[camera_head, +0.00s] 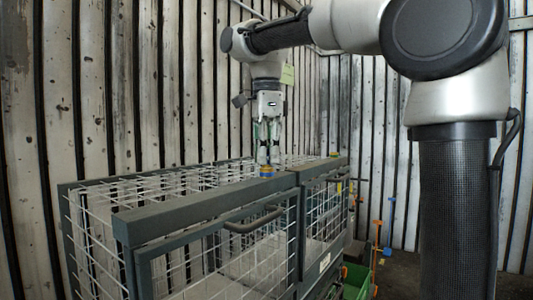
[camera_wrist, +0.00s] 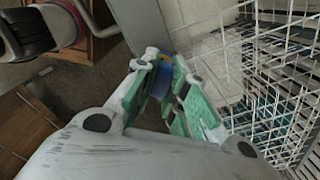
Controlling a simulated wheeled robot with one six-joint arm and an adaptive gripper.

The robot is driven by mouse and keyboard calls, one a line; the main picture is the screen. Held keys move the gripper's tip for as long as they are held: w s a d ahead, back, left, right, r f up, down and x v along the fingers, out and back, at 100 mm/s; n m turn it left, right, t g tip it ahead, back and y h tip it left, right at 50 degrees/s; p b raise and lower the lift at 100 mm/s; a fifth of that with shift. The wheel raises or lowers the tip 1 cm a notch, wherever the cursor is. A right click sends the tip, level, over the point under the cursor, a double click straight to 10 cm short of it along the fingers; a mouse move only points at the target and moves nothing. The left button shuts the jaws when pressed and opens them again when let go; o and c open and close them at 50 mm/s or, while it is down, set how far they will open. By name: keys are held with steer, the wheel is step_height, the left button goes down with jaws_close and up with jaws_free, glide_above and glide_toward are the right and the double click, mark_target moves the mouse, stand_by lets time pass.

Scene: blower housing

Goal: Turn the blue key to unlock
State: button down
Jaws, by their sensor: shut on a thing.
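The blue key (camera_head: 267,175) sits on the top front rail of a grey-framed wire cage (camera_head: 180,212), with a yellow-orange part at the same spot. My gripper (camera_head: 268,160) points down from above, its fingertips at the key. In the wrist view, the blue key (camera_wrist: 162,80) shows between the green-padded fingers of my gripper (camera_wrist: 168,72), which is shut on it. The fingers hide part of the key, and its turn angle cannot be told.
The cage has a door with a dark handle (camera_head: 253,222) on its front, below the key. A green crate (camera_head: 356,284) stands low at the right. A plank wall (camera_head: 150,90) is close behind the cage. Open floor shows at the right.

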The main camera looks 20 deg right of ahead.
steer(key=shift+m, duration=0.9)
steer(key=m, duration=0.3)
steer(key=shift+m, duration=0.9)
steer(key=m, duration=0.3)
steer(key=shift+m, duration=0.3)
steer(key=c, duration=1.4)
jaws_free()
steer(key=shift+o, duration=0.2)
